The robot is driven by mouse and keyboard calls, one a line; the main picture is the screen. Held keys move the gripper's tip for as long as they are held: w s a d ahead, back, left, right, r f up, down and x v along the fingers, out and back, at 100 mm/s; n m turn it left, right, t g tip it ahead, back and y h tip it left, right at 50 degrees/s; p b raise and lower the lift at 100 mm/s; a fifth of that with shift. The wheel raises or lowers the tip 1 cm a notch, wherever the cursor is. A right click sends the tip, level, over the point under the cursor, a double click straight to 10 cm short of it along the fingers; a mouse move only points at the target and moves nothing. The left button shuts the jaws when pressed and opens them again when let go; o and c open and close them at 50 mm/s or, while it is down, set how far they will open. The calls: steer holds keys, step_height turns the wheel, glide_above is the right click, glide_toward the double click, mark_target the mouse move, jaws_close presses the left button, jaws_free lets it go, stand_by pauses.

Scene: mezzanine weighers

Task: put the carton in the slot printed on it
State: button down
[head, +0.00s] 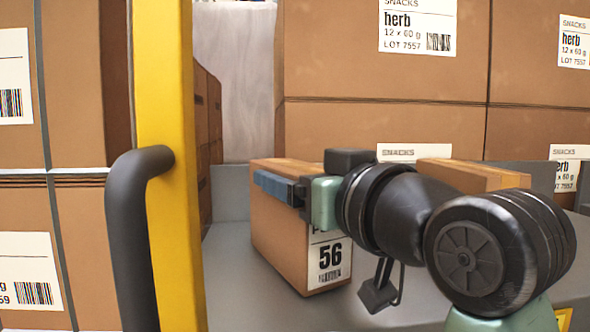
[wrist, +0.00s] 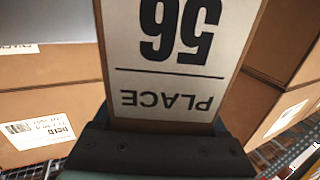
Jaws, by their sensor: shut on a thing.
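The brown carton (head: 275,240) has a white label reading 56, partly covered by my arm in the head view. In the wrist view the carton's label (wrist: 172,88) reads PLACE 56, upside down. My gripper (head: 278,186) is shut on the carton near its top, with one blue-grey finger along the side face. The wrist view shows the gripper's dark body (wrist: 155,150) close against the label. The carton stands upright over a grey surface (head: 228,262); I cannot tell whether its base touches. No slot marked 56 is visible.
A yellow post (head: 165,60) with a dark bent rail (head: 132,220) stands at left. Large stacked herb cartons (head: 330,60) fill the back, with more at far left (head: 75,80). Another carton (head: 475,172) lies behind my arm. Grey surface is clear left of the held carton.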

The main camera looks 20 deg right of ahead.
steer(key=shift+r, duration=0.1)
jaws_free()
steer(key=shift+f, duration=0.2)
steer(key=s+d, duration=0.1)
steer(key=s, duration=1.1)
steer(key=shift+d+b, duration=0.15)
steer(key=shift+b, duration=0.25)
steer(key=shift+r, duration=0.1)
